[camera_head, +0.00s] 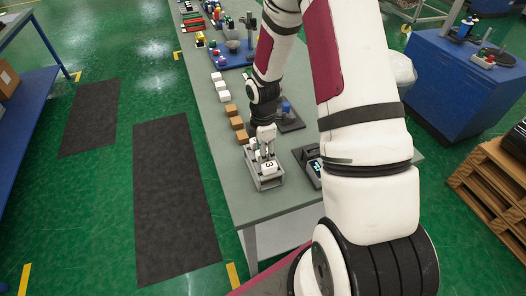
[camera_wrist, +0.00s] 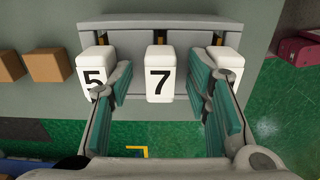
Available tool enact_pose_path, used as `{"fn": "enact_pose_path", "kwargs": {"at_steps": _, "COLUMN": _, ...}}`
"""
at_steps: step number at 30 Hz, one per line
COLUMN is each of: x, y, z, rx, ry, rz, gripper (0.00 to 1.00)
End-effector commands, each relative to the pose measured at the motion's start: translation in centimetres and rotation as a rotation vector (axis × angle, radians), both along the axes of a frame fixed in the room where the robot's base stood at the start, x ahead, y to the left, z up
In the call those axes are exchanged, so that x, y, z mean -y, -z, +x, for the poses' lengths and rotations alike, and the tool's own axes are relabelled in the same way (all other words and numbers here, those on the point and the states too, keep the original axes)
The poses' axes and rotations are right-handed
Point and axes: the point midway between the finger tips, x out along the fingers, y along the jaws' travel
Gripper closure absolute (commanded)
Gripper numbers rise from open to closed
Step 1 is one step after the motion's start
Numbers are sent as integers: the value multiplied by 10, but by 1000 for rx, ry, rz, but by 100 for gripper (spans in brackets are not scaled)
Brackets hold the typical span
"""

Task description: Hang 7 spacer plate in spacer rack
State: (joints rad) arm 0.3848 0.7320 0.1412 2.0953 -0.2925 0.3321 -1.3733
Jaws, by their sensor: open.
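A white block-shaped plate marked 7 (camera_wrist: 159,80) sits upright at the middle of a grey rack (camera_wrist: 190,24) in the wrist view. A white plate marked 5 (camera_wrist: 90,68) is on its left, and another white plate (camera_wrist: 229,62) is on its right, partly hidden by a finger. My gripper (camera_wrist: 160,88) is open and empty, one finger on each side of the 7, with visible gaps. In the head view my gripper (camera_head: 266,153) is low over the grey rack (camera_head: 268,184) near the table's front end. A plate marked 3 (camera_head: 269,167) shows there.
Brown blocks (camera_head: 236,123) and white blocks (camera_head: 219,84) line the table's left edge beyond the rack. A dark device (camera_head: 311,167) stands close to the rack's right. The grey table (camera_head: 247,205) is bare in front of the rack. Dark red objects (camera_wrist: 300,47) show at the wrist view's right.

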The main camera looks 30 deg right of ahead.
Motion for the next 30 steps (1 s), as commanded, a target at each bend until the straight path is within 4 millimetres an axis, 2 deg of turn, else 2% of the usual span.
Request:
{"fn": "enact_pose_path", "kwargs": {"at_steps": 5, "x": 1, "y": -23, "z": 1, "rx": 5, "ry": 1, "rz": -1, "gripper": 55}}
{"fn": "enact_pose_path", "kwargs": {"at_steps": 12, "x": 1, "y": -73, "z": 1, "rx": 6, "ry": 2, "rz": -2, "gripper": 55}}
{"fn": "enact_pose_path", "kwargs": {"at_steps": 18, "x": 1, "y": -104, "z": 1, "rx": 4, "ry": 1, "rz": -2, "gripper": 55}}
{"fn": "enact_pose_path", "kwargs": {"at_steps": 24, "x": 0, "y": -117, "z": 0, "rx": 1, "ry": 1, "rz": 0, "gripper": 55}}
{"fn": "enact_pose_path", "kwargs": {"at_steps": 30, "x": 0, "y": -118, "z": 0, "rx": 0, "ry": 0, "rz": 0, "gripper": 55}}
